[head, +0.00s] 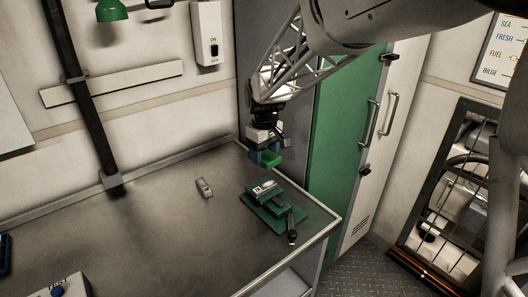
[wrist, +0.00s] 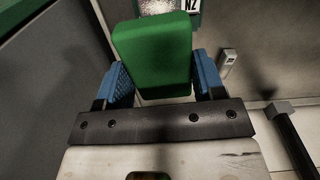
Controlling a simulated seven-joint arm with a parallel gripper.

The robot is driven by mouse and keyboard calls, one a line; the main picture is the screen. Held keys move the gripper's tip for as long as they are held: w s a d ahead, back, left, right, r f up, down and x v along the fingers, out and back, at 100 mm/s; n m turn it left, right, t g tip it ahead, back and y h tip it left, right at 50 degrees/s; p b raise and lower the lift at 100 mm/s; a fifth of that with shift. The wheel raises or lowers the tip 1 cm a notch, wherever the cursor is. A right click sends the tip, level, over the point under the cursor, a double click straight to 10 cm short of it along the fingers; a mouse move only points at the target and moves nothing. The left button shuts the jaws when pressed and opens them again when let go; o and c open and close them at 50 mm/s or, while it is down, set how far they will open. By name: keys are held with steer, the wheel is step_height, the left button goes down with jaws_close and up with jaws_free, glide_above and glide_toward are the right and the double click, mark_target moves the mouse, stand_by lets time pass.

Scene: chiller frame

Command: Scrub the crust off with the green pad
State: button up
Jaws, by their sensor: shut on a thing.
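My gripper (head: 265,154) is above the back right part of the metal table. Its blue fingers are shut on the green pad (head: 269,161), one on each side. In the wrist view the pad (wrist: 153,52) fills the space between the fingers. A green fixture (head: 261,209) stands on the table below and in front of the pad, apart from it. A pale patch and label show on its top. In the wrist view a speckled grey patch (wrist: 157,5), perhaps the crust, shows just beyond the pad, beside a white label. The pad partly hides it.
A small grey object (head: 204,188) lies on the metal table (head: 150,225) left of the fixture. A dark handle (head: 292,231) sticks out at the fixture's front. A box with a blue button (head: 57,291) is at the front left. A green cabinet door (head: 342,130) stands right of the table.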

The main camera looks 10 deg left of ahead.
mark_target(270, 185)
steer(key=shift+f, duration=3.5)
steer(key=shift+s+d+f, duration=0.4)
steer(key=shift+f, duration=0.1)
steer(key=shift+c, duration=0.2)
steer(key=shift+s+d+f, duration=0.15)
steer(key=shift+s+d, duration=0.3)
steer(key=shift+d, duration=0.05)
steer(key=shift+s+d+r, duration=0.2)
steer(key=shift+s+d, duration=0.1)
steer(key=shift+s, duration=0.05)
steer(key=shift+s+d+f, duration=0.2)
steer(key=shift+d, duration=0.05)
steer(key=shift+w+a+r, duration=0.2)
steer(key=shift+w+a, duration=0.15)
steer(key=shift+w+a+f, duration=0.1)
steer(key=shift+w+a, duration=1.05)
steer(key=shift+a, duration=0.05)
steer(key=shift+s+d+r, duration=0.1)
steer(key=shift+r, duration=3.95)
